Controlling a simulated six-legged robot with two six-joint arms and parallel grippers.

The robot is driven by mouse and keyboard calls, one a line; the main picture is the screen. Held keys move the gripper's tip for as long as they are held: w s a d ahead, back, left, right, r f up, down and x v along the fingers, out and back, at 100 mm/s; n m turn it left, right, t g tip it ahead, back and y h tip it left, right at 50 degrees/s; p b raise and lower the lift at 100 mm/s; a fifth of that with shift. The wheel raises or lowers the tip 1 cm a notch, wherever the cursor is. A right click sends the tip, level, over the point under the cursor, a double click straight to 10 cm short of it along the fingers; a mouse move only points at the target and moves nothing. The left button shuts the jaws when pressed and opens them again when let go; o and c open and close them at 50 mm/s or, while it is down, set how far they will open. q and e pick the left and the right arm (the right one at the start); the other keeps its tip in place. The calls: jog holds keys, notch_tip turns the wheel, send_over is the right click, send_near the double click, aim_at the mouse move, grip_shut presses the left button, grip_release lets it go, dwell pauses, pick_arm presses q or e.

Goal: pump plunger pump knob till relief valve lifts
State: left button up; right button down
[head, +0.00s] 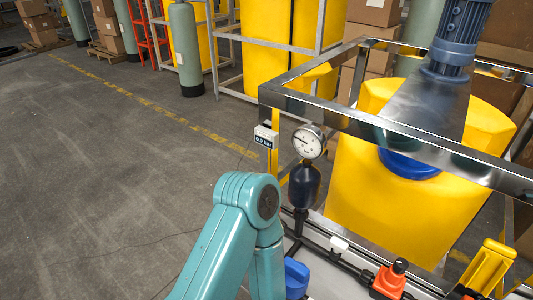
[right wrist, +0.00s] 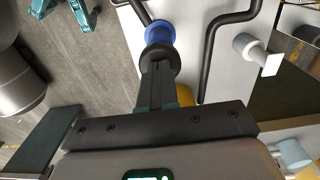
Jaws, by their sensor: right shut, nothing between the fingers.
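My right gripper (right wrist: 157,100) is shut and empty in the right wrist view. Its fingertips are at a round black knob (right wrist: 161,60), in line with it; I cannot tell whether they touch. A blue cylindrical part (right wrist: 160,33) shows just beyond the knob. In the head view a blue part (head: 296,278) is partly hidden behind my teal arm. A pressure gauge (head: 308,141) stands above a dark rounded vessel (head: 304,186). I cannot make out the relief valve for certain. My left gripper is not in view.
A metal frame rail (head: 400,130) runs around a yellow tank (head: 390,215). An orange fitting with a black top (head: 391,279) and a yellow handle-like part (head: 488,268) stand at the lower right. Black pipes (right wrist: 215,45) run beside the knob. Open floor lies left.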

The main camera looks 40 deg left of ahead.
jog(key=shift+f, duration=0.45)
jog(key=shift+r+p, duration=0.8)
jog(key=shift+r, duration=0.95)
jog(key=shift+f, duration=0.25)
jog(key=shift+f+b, duration=1.5)
jog(key=shift+b, duration=0.15)
jog(key=shift+r+p, duration=1.05)
jog(key=shift+r, duration=0.65)
jog(key=shift+f, duration=0.2)
